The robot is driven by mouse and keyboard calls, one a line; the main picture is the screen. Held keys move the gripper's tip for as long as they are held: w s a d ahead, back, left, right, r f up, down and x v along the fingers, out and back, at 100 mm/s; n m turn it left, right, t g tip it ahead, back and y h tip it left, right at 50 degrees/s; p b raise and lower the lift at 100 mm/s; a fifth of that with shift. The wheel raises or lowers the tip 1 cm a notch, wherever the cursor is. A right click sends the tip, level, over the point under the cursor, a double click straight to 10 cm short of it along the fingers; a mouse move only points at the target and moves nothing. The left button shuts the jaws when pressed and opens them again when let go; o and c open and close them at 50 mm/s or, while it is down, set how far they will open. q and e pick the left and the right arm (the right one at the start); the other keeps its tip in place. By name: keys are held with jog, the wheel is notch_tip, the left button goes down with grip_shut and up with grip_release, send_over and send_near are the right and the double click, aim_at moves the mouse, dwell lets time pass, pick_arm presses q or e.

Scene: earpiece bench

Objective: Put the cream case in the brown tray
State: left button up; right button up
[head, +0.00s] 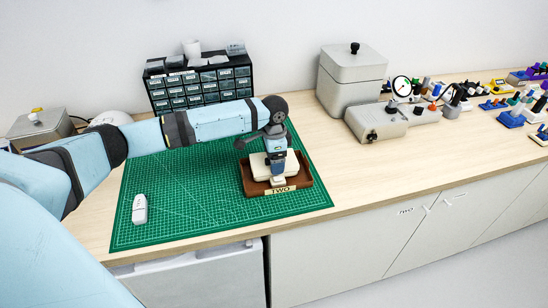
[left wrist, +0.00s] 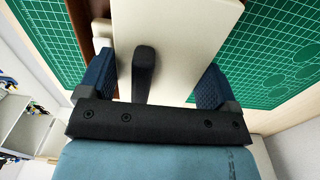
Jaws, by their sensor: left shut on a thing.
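The brown tray (head: 306,183) lies on the right part of the green mat, with a "TWO" label on its front. The cream case (head: 259,166) is over the tray, within its outline in the head view. My left gripper (head: 277,165) points down there and is shut on the case. In the left wrist view the blue fingers stand on both sides of the cream case (left wrist: 190,40), and a strip of the tray (left wrist: 82,14) shows beside it. A smaller cream piece (left wrist: 101,30) shows at its left. I cannot tell whether the case touches the tray floor. My right gripper is out of view.
A white handheld-sized device (head: 139,209) lies on the green mat (head: 190,215) at the left. A dark drawer cabinet (head: 200,88) stands behind the mat. Grey boxes (head: 352,80) and several small parts stand to the right. The mat between device and tray is clear.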

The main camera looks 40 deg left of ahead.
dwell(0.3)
pick_arm(q)
jog(key=o, duration=1)
jog(key=shift+f, duration=0.15)
jog(key=shift+c, duration=0.2)
jog(key=shift+r, duration=0.25)
notch_tip(320, 180, up, 12)
jog(key=shift+f, duration=0.15)
